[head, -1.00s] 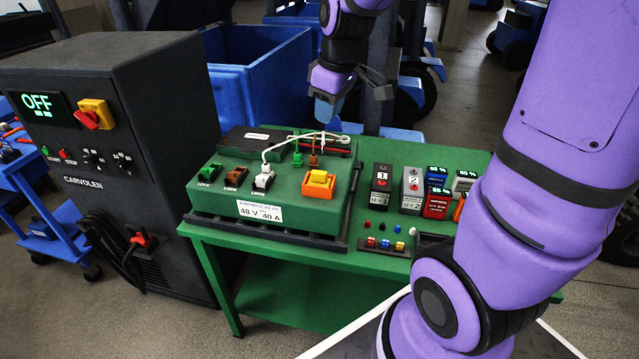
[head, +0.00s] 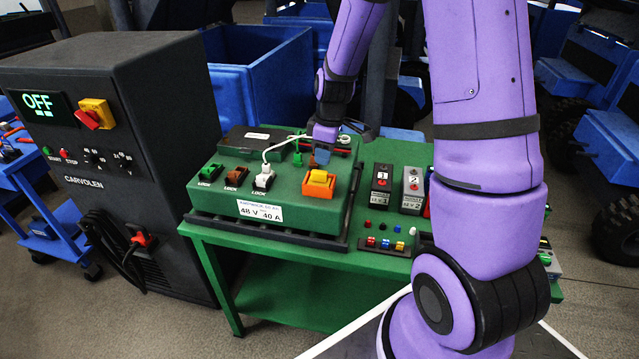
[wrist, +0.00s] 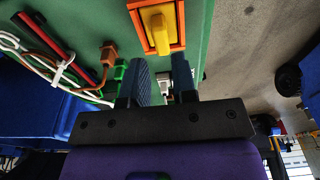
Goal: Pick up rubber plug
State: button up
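I cannot tell for sure which piece is the rubber plug. Cable-end plugs sit on the green battery box (head: 285,205): a white plug (head: 264,178) at a LOCK label, a green one (head: 298,158) behind, and a brown one (wrist: 109,53) in the wrist view. My gripper (head: 322,156) is over the back right of the box and hides the brown plug in the head view. In the wrist view its two blue fingers (wrist: 163,82) are apart. A pale plug shows behind the gap; contact cannot be seen.
Small coloured caps (head: 384,243) and battery blocks (head: 412,190) are to the right on the green table (head: 365,262). A dark charger cabinet (head: 120,170) reading OFF stands left. White and brown cables cross the box.

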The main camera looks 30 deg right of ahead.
aim_at(320, 171)
jog(key=shift+w+a+f, duration=0.15)
jog(key=shift+f, duration=0.9)
jog(key=shift+w+a+f, duration=0.1)
jog(key=shift+a+f, duration=0.05)
jog(key=shift+f, duration=0.9)
jog(key=shift+w+a+f, duration=0.15)
jog(key=shift+f, duration=0.9)
jog(key=c, duration=0.4)
